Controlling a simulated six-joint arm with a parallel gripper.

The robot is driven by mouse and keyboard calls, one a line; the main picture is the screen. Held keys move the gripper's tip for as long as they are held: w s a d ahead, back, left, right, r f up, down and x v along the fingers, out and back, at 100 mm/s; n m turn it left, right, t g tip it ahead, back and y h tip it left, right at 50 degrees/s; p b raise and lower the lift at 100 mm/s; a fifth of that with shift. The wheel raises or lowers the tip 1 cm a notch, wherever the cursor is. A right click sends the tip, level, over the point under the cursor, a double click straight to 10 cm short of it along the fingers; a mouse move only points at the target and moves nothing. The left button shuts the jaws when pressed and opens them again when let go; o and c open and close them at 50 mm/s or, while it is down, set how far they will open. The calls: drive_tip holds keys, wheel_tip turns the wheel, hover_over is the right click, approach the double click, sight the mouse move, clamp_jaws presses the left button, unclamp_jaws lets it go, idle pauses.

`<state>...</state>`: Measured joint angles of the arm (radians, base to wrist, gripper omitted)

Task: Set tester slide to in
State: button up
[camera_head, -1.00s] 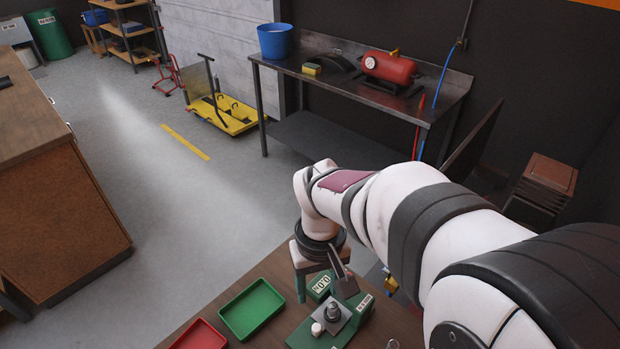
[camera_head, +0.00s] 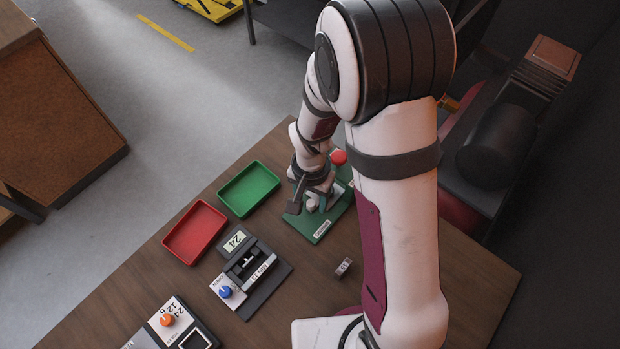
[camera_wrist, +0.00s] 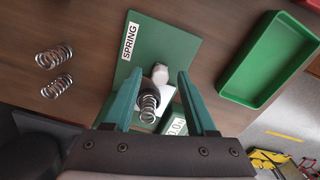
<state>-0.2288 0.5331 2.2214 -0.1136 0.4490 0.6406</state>
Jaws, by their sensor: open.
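The green spring tester (camera_head: 322,228) stands on the wooden table, with a label reading SPRING in the wrist view (camera_wrist: 130,41). There, its light plate (camera_wrist: 180,101) carries a coil spring (camera_wrist: 149,103) and a pale round post (camera_wrist: 159,74). A green box with a 0.0 readout (camera_wrist: 178,127) is partly hidden by my right finger. A red knob (camera_head: 338,157) shows behind my gripper in the head view. My gripper (camera_wrist: 160,75) is open over the tester, its fingers either side of the spring and post; contact is unclear. I cannot tell which part is the slide.
A green tray (camera_head: 249,189) and a red tray (camera_head: 195,232) lie left of the tester. A dark device with a blue knob (camera_head: 225,292) and another with an orange knob (camera_head: 167,320) stand nearer. Loose springs (camera_wrist: 54,57) lie on the table in the wrist view.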

drive_tip(key=shift+f, duration=0.15)
clamp_jaws()
idle(1.4)
